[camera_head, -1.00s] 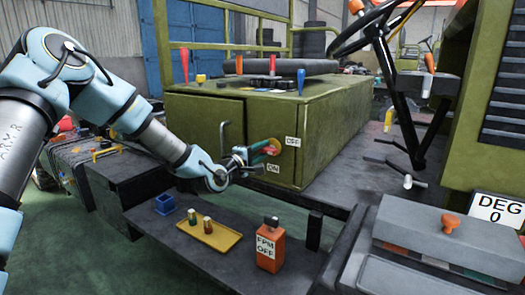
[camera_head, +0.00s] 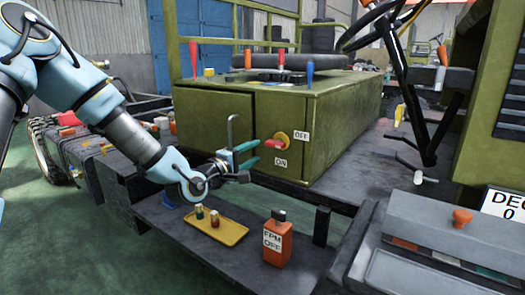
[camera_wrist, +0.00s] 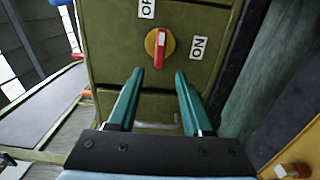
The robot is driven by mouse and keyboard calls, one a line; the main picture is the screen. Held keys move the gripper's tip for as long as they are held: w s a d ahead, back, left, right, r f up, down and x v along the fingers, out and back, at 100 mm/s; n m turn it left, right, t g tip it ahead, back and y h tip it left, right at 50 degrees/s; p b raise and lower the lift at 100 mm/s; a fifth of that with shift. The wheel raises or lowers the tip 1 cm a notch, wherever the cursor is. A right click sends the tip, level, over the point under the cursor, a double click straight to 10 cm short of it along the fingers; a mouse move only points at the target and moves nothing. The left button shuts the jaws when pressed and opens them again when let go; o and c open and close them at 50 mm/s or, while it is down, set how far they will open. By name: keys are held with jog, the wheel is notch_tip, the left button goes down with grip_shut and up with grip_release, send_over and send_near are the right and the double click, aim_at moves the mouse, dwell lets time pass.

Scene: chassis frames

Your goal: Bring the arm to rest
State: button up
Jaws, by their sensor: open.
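My gripper (camera_head: 253,154) is open in the head view, with two teal fingers and nothing between them. It hangs in front of the olive cabinet (camera_head: 218,130), to the left of a red-handled rotary switch (camera_head: 272,143). In the wrist view my gripper (camera_wrist: 158,72) points toward the cabinet face, and the switch (camera_wrist: 160,50) shows beyond the fingertips with its red handle on a yellow disc. The fingers look apart from the handle. An OFF label (camera_head: 301,135) is at the switch's upper right and an ON label (camera_head: 280,162) below it.
Below my gripper, a dark shelf (camera_head: 210,258) carries a yellow tray (camera_head: 232,233) with small cylinders, and an orange FPM OFF box (camera_head: 277,243). A blue holder (camera_head: 172,199) is partly hidden by my arm. A grey panel (camera_head: 435,235) is at the lower right.

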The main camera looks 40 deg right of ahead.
jog(key=shift+v, duration=0.95)
jog(key=w+a+f+m+y+p, duration=0.1)
jog(key=w+a+y+p, duration=0.2)
jog(key=a, duration=0.5)
jog(key=w+a+f+m+t+y+p, duration=0.1)
jog(key=w+a+f+m+y, duration=0.2)
jog(key=a, duration=0.4)
jog(key=w+a+y+p, duration=0.25)
jog(key=a+y, duration=0.25)
jog(key=a, duration=0.3)
jog(key=s+a+r+g+y+p, duration=0.1)
jog(key=s+a+r+y, duration=0.1)
jog(key=a, duration=0.6)
jog(key=s+a+r+g+y+p, duration=0.1)
jog(key=s+a+r+y, duration=0.1)
jog(key=a, duration=0.7)
jog(key=s+a+r+g+y+p, duration=0.2)
jog(key=s+a, duration=0.3)
jog(key=a, duration=0.3)
jog(key=shift+s+a+r, duration=0.2)
jog(key=shift+s+r, duration=0.2)
jog(key=shift+r, duration=0.5)
jog(key=shift+d, duration=0.15)
